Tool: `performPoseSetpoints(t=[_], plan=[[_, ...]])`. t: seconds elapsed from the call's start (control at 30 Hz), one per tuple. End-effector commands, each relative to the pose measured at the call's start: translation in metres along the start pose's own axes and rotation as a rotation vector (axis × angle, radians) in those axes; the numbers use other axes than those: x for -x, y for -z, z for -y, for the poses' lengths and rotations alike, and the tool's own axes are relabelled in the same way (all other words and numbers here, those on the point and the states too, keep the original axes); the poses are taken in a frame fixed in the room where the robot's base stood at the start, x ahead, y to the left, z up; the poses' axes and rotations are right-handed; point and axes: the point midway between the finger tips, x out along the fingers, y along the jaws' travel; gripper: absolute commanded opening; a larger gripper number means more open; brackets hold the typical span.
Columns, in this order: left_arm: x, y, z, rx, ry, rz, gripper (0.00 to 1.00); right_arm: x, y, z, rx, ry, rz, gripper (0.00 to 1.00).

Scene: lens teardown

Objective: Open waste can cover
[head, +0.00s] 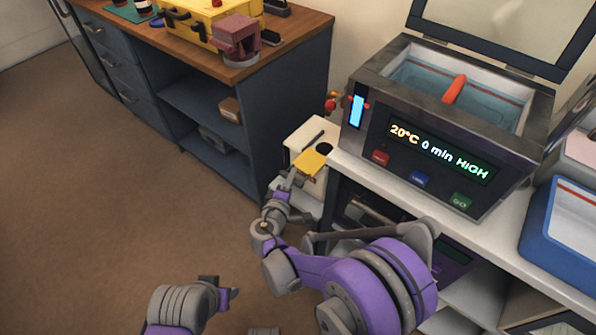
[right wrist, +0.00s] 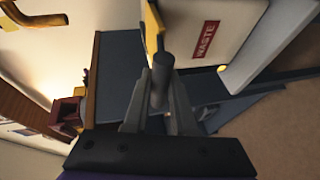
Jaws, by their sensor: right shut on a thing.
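The waste can (head: 302,135) is a cream-white box beside the counter; its red WASTE label shows on the can in the right wrist view (right wrist: 206,40). Its yellow cover (head: 311,161) lies at the near side of the top, with a dark round spot beside it. In the right wrist view, the yellow cover (right wrist: 152,30) is seen edge-on. My right gripper (head: 290,181) is at the cover's near end. It is shut on a dark grey cylindrical handle (right wrist: 160,82) at the cover. My left gripper (head: 226,292) is low in the head view, away from the can; its jaws are unclear.
A heated bath (head: 440,125) with its lid up stands on the white counter (head: 380,180) right of the can. A blue tub (head: 545,230) is further right. A dark blue cabinet (head: 285,95) stands behind left. Open brown floor lies left.

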Motion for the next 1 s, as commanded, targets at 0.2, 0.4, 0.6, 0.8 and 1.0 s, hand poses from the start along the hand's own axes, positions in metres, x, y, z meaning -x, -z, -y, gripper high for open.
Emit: performPoseSetpoints(t=[0.2, 0.4, 0.6, 0.8, 1.0], plan=[[0.0, 0.0, 0.0, 0.0, 0.0, 0.0, 0.5, 0.0, 0.001, 0.0, 0.001, 0.0, -0.002, 0.0], [0.0, 0.0, 0.0, 0.0, 0.0, 0.0, 0.5, 0.0, 0.0, 0.0, 0.001, 0.0, -0.002, 0.54], [0.0, 0.0, 0.0, 0.0, 0.0, 0.0, 0.5, -0.001, 0.0, 0.0, 0.0, 0.0, -0.001, 0.54], [0.003, 0.001, 0.0, 0.0, 0.0, -0.001, 0.5, 0.012, 0.001, -0.001, 0.0, 0.0, -0.003, 0.54], [0.01, 0.002, 0.0, 0.0, 0.0, -0.002, 0.5, 0.052, 0.001, -0.001, 0.0, 0.0, -0.005, 0.54]])
